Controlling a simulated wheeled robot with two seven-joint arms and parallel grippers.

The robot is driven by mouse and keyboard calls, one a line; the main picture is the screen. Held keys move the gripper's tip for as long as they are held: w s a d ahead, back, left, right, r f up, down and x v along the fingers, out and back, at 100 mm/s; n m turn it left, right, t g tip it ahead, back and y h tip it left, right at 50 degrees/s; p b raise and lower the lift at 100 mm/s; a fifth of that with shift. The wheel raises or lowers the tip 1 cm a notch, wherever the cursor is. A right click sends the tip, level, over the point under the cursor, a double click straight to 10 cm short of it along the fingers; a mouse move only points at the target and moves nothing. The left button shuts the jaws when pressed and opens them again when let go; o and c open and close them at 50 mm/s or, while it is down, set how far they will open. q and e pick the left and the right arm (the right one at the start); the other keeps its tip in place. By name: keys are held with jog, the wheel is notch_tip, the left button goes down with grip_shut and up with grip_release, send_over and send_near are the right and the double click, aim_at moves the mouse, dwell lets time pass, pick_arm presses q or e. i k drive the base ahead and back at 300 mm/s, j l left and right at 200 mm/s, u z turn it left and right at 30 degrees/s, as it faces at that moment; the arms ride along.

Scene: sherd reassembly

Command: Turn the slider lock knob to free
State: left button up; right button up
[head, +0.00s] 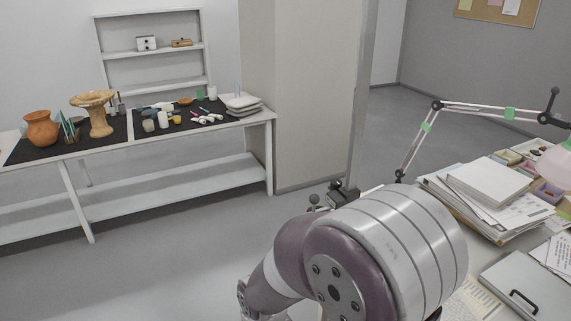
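I cannot pick out a slider lock knob with certainty. A small dark fitting (343,195) shows at the desk's far left edge, just above my arm. A small round dark knob (314,199) shows beside it on the left; I cannot tell if this is the lock knob or how it is turned. My large arm links fill the bottom middle and hide much of the desk's left side. Neither gripper is in view.
A desk at right holds paper stacks (489,184), a grey case with a black handle (524,297) and a jointed lamp arm (480,109). A white bench (190,191) with pots and tools stands back left. The grey floor between (190,265) is clear.

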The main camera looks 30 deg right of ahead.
aim_at(335, 184)
jog(key=i+z, duration=0.7)
jog(key=i, duration=0.15)
jog(key=i+j+z, duration=0.35)
jog(key=i+l, duration=0.05)
jog(key=l, duration=0.05)
